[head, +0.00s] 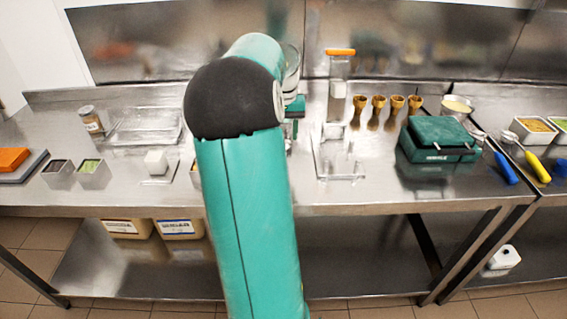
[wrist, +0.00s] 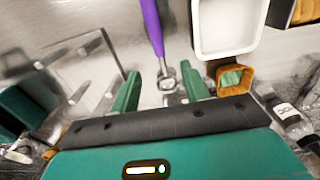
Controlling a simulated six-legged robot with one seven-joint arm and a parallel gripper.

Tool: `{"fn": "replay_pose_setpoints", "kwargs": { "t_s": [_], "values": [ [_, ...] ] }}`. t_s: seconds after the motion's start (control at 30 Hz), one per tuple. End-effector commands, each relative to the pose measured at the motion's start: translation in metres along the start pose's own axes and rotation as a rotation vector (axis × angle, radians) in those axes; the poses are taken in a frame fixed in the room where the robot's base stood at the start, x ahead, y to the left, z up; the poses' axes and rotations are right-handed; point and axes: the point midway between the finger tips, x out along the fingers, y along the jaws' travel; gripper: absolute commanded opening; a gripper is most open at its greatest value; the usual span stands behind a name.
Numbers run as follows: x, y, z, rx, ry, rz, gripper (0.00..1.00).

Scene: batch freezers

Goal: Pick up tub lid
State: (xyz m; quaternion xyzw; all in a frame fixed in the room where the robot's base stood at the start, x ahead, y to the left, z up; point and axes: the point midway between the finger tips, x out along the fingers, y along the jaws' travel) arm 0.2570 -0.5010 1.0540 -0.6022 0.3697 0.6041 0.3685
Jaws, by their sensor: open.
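My gripper (wrist: 162,90) shows in the wrist view with its two green fingers apart and nothing held between them. A purple-handled metal utensil (wrist: 152,25) lies below, its metal end showing between the fingers. A white tub (wrist: 228,25) is just right of the fingers. I cannot tell for sure which thing is the tub lid. A clear flat piece (wrist: 84,62) lies left of the fingers. In the head view, a clear flat piece (head: 338,158) lies on the counter right of my arm. My arm hides most of the gripper and the counter behind it there.
A clear container with an orange top (head: 340,52) stands at the back. Several brown cups (head: 377,110) and a green box (head: 437,140) are to the right. Clear trays (head: 146,126) and small bins (head: 93,173) are to the left. Bare counter shows along the front edge.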

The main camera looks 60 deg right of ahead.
Motion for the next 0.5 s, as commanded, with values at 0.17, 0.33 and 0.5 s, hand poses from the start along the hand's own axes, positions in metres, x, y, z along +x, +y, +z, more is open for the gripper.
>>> {"fn": "replay_pose_setpoints", "kwargs": {
  "t_s": [0.17, 0.33, 0.5],
  "values": [
    [0.035, 0.000, 0.001, 0.001, -0.002, 0.000, 0.46],
    [0.049, -0.001, 0.001, 0.001, 0.001, 0.000, 0.46],
    [0.067, 0.000, 0.003, 0.002, -0.001, 0.000, 0.46]
  ]
}}
